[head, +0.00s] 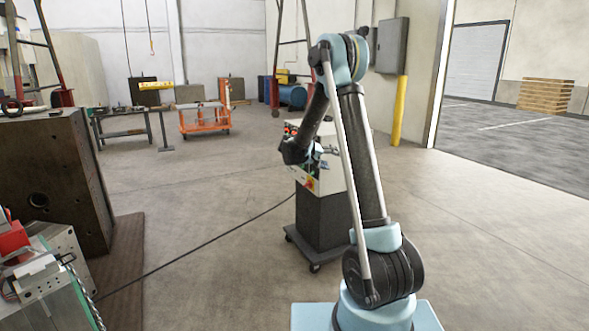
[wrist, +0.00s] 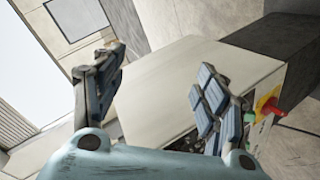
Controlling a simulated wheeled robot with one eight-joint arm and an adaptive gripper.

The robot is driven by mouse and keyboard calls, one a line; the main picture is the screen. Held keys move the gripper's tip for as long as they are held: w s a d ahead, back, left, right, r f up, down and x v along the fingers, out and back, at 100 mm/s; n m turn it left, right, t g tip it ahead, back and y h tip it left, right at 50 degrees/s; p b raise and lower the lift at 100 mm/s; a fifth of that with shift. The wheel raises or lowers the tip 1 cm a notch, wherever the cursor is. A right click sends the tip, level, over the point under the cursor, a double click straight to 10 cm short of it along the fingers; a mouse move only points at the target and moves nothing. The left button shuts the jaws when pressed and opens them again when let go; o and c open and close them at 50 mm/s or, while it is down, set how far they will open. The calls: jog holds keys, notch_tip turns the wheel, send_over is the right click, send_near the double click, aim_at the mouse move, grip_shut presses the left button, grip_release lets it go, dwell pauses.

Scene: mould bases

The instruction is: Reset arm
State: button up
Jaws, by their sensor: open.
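My arm stands upright and folded in the head view, in the middle right of the picture. My gripper (wrist: 165,100) shows in the wrist view with its two fingers wide apart and nothing between them. In the head view my gripper (head: 318,160) is small and partly hidden by my own arm links. It shows in front of the cream-coloured control box (head: 335,178); I cannot tell how far apart they are. The box's top (wrist: 180,75) also shows behind the fingers in the wrist view.
The control box stands on a dark wheeled pedestal (head: 322,218), with a cable running left over the floor. A large dark mould block (head: 50,175) and a metal machine part (head: 45,280) are at the left. An orange cart (head: 205,118) stands further back. The floor between is clear.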

jog(key=s+d+r+g+y, duration=0.1)
jog(key=s+d+r+y, duration=0.15)
jog(key=s, duration=0.65)
jog(key=s+d+r+g+y, duration=0.1)
jog(key=s+d, duration=0.2)
jog(key=s, duration=0.7)
jog(key=s+d+r+g+y, duration=0.1)
jog(key=s+d+r+y, duration=0.15)
jog(key=s, duration=0.65)
jog(key=s+a+f+y, duration=0.1)
jog(key=s+f, duration=0.3)
jog(key=s, duration=0.5)
jog(key=s+a+f+g+y, duration=0.1)
jog(key=s+f, duration=0.3)
jog(key=s, duration=0.5)
jog(key=s+a+f+y, duration=0.3)
jog(key=s, duration=0.5)
jog(key=shift+s+a+f+n+g, duration=0.25)
jog(key=shift+s+f+n+g, duration=0.05)
jog(key=shift+s+f+g, duration=0.1)
jog(key=shift+w+f, duration=0.2)
jog(key=shift+w, duration=0.25)
